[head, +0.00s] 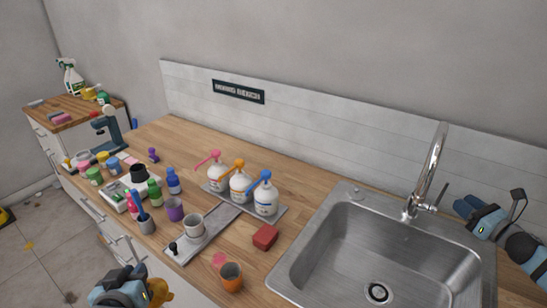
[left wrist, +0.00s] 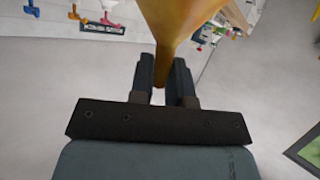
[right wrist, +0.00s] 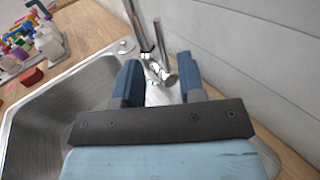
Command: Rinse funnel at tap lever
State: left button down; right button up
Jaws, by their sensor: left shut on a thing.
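My left gripper (head: 140,280) is at the bottom left of the head view, in front of the counter. It is shut on an orange-yellow funnel (head: 160,291). In the left wrist view the funnel (left wrist: 178,22) has its narrow stem between the fingers (left wrist: 166,80). My right gripper (head: 462,208) is at the right of the sink, beside the chrome tap (head: 432,165). In the right wrist view the tap lever (right wrist: 167,77) shows beyond and between the open fingers (right wrist: 160,80); I cannot tell whether they touch it. The sink basin (head: 345,255) is empty.
Several wash bottles (head: 240,187) stand on a tray behind.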

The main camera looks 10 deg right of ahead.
send_over(437, 206)
jog(key=shift+w+d+p, duration=0.1)
jog(key=shift+w+p, duration=0.1)
jog(key=shift+p, duration=0.2)
grip_shut()
